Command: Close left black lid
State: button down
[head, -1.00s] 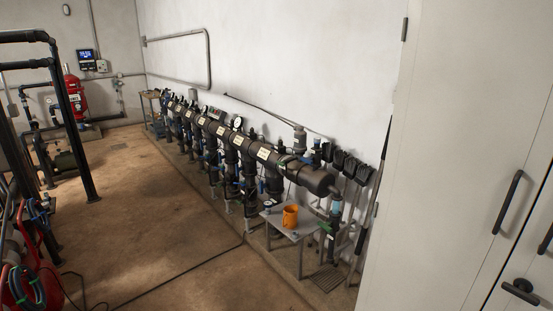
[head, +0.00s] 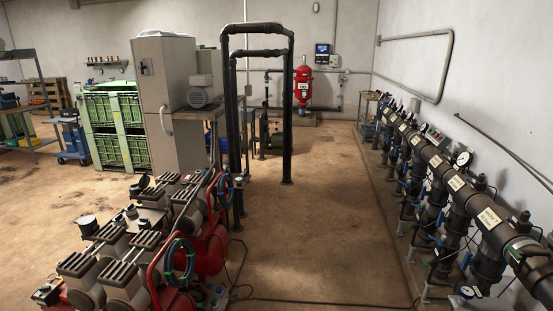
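The black manifold (head: 433,160) runs along the right wall in the head view, with labels, gauges and blue-handled valves on it. Its near end is cut off by the right edge of the picture. I cannot make out a black lid that I can name as the left one. My gripper is not in view.
Red compressors (head: 205,250) fill the lower left. Black upright pipes (head: 287,120), a grey cabinet (head: 172,100) and green crates (head: 108,125) stand behind them. A red tank (head: 303,87) is at the back wall. The brown floor (head: 315,220) between compressors and manifold is mostly open, with a cable across it.

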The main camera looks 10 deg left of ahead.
aim_at(144, 182)
jog(key=i+u, duration=0.2)
jog(key=i, duration=0.8)
jog(key=i+l+u, duration=0.15)
jog(key=i, duration=0.8)
jog(key=i+j+u, duration=0.25)
jog(key=u, duration=0.2)
jog(key=i+u, duration=0.9)
jog(key=i+l+u, duration=0.2)
jog(key=i+u, duration=0.25)
jog(key=z, duration=0.4)
jog(key=i+z, duration=0.1)
jog(key=z, duration=0.3)
jog(key=j+z, duration=0.1)
jog(key=z, duration=0.3)
jog(key=i+z, duration=0.1)
jog(key=z, duration=9.6)
